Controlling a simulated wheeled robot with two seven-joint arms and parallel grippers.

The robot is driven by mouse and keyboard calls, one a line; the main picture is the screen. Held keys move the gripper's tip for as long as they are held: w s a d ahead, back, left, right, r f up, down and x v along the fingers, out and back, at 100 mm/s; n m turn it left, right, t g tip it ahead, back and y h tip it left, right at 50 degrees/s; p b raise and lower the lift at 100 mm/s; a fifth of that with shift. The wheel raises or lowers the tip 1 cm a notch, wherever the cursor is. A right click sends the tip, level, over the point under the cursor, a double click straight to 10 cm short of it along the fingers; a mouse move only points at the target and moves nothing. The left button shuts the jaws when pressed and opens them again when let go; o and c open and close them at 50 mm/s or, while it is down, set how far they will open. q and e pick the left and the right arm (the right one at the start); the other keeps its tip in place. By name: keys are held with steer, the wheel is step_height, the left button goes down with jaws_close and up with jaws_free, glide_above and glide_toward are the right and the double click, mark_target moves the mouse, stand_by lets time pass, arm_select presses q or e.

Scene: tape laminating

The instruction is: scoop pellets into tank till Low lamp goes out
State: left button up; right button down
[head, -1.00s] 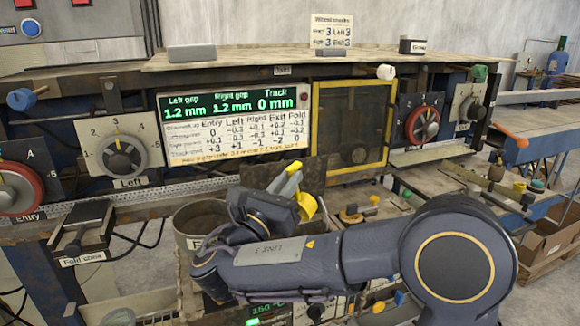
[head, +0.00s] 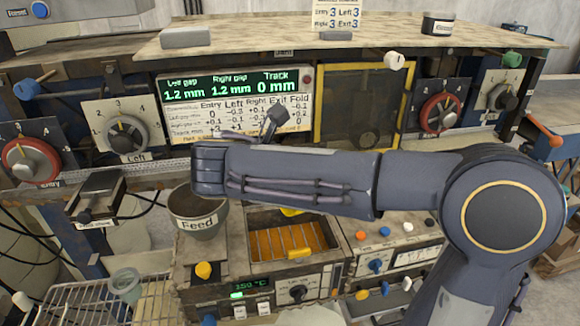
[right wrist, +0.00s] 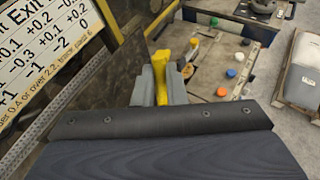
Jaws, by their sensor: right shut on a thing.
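My right gripper, seen in the right wrist view (right wrist: 163,88), is shut on the yellow handle of a scoop (right wrist: 161,68). In the head view my right forearm stretches left across the machine and hides the gripper. A bit of yellow (head: 291,212), likely the scoop, shows below the arm at the tank's back edge. The open tank (head: 325,274) has an orange-amber content. The grey Feed bucket (head: 199,222) stands left of the tank; its inside is dark and partly hidden by my wrist. I cannot make out the Low lamp or whether the scoop holds pellets. My left gripper is out of view.
A wire rack (head: 85,300) with a greenish cup (head: 125,284) is at the lower left. Dials and a gap display (head: 237,90) line the machine behind my arm. A control box (head: 400,232) with coloured knobs stands right of the tank.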

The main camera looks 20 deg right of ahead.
steer(key=d+y, duration=0.2)
steer(key=d+g+y+p, duration=0.1)
steer(key=shift+w+r+m+y, duration=0.3)
steer(key=shift+y, duration=0.1)
steer(key=w+d+f+g+y+p, duration=0.1)
steer(key=d+f+y+p, duration=0.3)
steer(key=y, duration=0.5)
steer(key=shift+f+m+g+p, duration=0.4)
steer(key=shift+f+g+p, duration=0.3)
steer(key=shift+f+p, duration=0.1)
steer(key=shift+d, duration=0.1)
